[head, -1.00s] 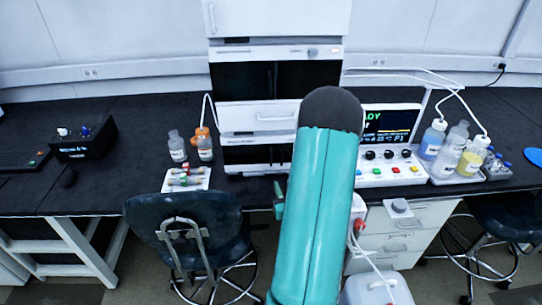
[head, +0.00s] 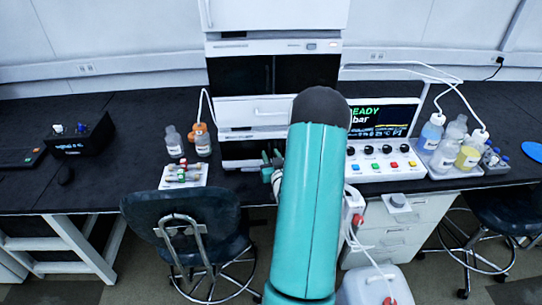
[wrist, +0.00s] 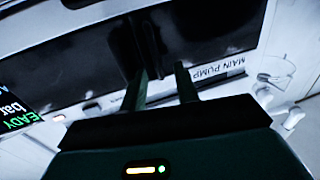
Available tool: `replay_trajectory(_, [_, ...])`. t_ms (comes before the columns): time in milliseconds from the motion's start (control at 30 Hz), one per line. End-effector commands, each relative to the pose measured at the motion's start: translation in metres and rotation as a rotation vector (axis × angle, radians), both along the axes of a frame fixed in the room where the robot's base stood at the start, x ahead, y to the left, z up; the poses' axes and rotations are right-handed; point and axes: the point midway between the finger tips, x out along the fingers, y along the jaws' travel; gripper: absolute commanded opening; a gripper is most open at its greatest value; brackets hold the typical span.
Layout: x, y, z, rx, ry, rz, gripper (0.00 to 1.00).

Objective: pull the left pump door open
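The pump unit is the bottom module of the white stack. Its dark left door (head: 238,151) shows in the head view and looks closed; my arm hides the right door. My gripper (head: 268,163) is in front of the unit, by the inner side of the left door. The wrist view is turned over, so the left door (wrist: 215,25) is at the right there, beside the MAIN PUMP label (wrist: 218,68). In it my gripper (wrist: 162,68) is open, its two fingers apart below the dark seam and handle area (wrist: 153,42). I cannot tell whether they touch.
Bottles (head: 203,143) and a small vial tray (head: 183,174) stand left of the stack. A control console (head: 385,155) stands close on the right, with a bottle tray (head: 455,172) beyond it. A chair (head: 185,215) stands at the bench front, left of my arm.

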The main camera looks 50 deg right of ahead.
Motion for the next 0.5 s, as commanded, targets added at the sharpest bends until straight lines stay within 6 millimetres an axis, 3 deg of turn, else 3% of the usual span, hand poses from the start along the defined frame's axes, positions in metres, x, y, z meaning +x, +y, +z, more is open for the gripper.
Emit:
replay_trajectory(300, [0.0035,-0.0029,-0.0003,0.001,0.001,-0.001,0.31])
replay_trajectory(467, [0.0033,-0.0029,-0.0002,0.001,0.001,-0.001,0.0])
replay_trajectory(500, [0.0034,-0.0028,-0.0002,0.001,0.001,-0.001,0.0])
